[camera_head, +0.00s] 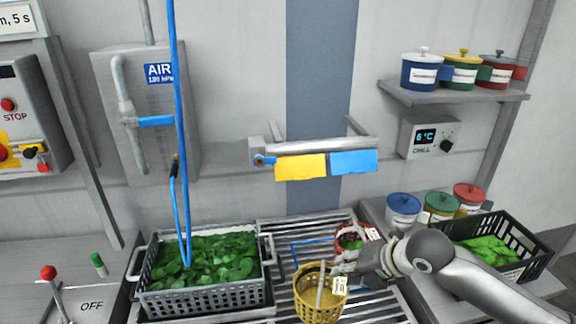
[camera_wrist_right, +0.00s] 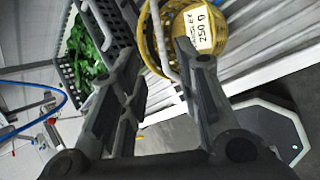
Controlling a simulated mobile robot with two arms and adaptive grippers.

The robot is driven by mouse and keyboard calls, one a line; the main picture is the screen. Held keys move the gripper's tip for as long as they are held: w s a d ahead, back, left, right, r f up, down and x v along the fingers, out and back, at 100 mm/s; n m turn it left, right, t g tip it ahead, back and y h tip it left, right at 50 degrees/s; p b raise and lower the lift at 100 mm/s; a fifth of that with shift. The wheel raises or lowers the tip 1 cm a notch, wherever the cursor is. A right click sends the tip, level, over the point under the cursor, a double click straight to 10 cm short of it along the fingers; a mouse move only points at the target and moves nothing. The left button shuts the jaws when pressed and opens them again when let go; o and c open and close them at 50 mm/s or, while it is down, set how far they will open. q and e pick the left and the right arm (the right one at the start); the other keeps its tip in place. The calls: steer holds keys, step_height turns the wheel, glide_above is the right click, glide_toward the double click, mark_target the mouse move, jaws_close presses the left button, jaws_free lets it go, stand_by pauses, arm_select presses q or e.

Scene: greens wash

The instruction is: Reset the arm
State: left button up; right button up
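My right arm (camera_head: 470,280) reaches in from the right in the head view. Its gripper (camera_head: 348,268) is beside the upper rim of a yellow basket (camera_head: 318,305) with a white tag (camera_head: 340,285). In the right wrist view its two dark fingers (camera_wrist_right: 150,55) stand apart. The yellow basket (camera_wrist_right: 190,18) and its pale handle (camera_wrist_right: 158,40) show beyond and between them; I cannot tell whether a finger touches either. Nothing is clearly clamped. My left gripper is not in view.
A grey crate of green leaves (camera_head: 150,303) stands left on the slatted rack (camera_head: 375,308). A red basket (camera_head: 350,232) is just behind the gripper. A black crate (camera_head: 515,222) and lidded pots (camera_head: 403,210) stand right. A blue hose (camera_head: 178,110) hangs left.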

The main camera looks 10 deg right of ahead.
steer(key=s+a+f+m, duration=0.6)
steer(key=s+f+m, duration=0.3)
steer(key=s+m, duration=0.35)
steer(key=s+d+f+m+g+h, duration=0.2)
steer(key=s+d+f+m, duration=0.1)
steer(key=s+m, duration=0.45)
steer(key=s+d+f+m+g+h, duration=0.1)
steer(key=s+d+f+m+h, duration=0.15)
steer(key=s+m, duration=0.55)
step_height(320, 180, down, 25)
steer(key=g, duration=0.1)
steer(key=s+d+f+g, duration=0.1)
steer(key=s+d+f, duration=0.2)
steer(key=s+f, duration=1.3)
steer(key=shift+s+f+g, duration=0.25)
steer(key=shift+f+g, duration=0.05)
steer(key=shift+f, duration=0.3)
